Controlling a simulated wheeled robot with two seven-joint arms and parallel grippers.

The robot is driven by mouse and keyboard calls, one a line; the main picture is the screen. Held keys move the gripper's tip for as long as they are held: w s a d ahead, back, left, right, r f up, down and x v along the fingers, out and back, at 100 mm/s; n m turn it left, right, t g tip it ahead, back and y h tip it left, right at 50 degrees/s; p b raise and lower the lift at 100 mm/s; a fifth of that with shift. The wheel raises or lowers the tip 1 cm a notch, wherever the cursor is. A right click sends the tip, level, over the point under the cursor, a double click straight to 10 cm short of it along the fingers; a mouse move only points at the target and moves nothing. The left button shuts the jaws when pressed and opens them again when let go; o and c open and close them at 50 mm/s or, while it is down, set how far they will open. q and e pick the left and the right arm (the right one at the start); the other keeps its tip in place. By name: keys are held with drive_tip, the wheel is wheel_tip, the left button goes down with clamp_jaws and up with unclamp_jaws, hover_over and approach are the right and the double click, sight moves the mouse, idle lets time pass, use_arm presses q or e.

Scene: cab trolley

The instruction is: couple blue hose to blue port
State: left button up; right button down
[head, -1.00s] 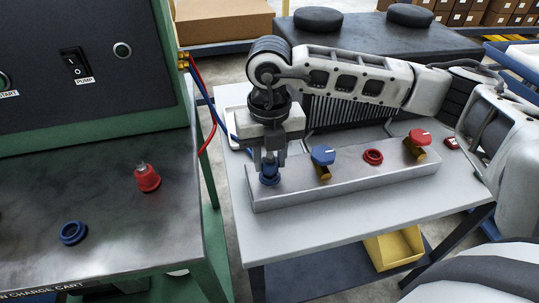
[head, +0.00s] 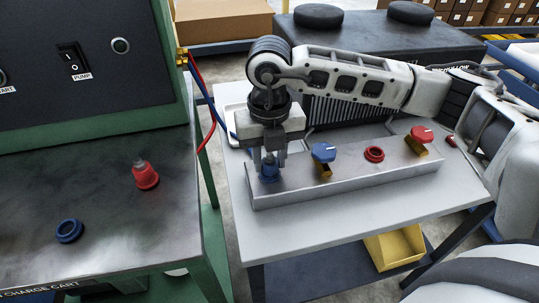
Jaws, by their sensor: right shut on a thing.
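My right gripper (head: 269,163) points straight down over the left end of the grey manifold block (head: 350,180). It is shut on the blue hose coupler (head: 269,173), which stands upright at the block's top face. The blue port is hidden beneath the coupler, so I cannot tell whether the coupler is fully seated. The blue hose (head: 203,92) leaves the green cart's side and runs down behind my gripper. A valve with a blue handle (head: 323,153) stands just right of the coupler. My left gripper is not in view.
On the block are an open red port (head: 374,154) and a red-handled valve (head: 421,135). On the cart top (head: 110,215) are a red coupler (head: 145,175) and an empty blue ring (head: 69,230). A yellow bin (head: 395,248) sits below the white table (head: 330,228).

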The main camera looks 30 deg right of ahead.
drive_tip(key=c, duration=1)
unclamp_jaws()
drive_tip(key=shift+o, duration=0.2)
drive_tip(key=shift+w+r, duration=0.1)
drive_tip(key=shift+r, duration=0.8)
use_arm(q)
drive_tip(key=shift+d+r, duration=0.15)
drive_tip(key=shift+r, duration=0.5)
use_arm(e)
wheel_tip(320, 180, up, 14)
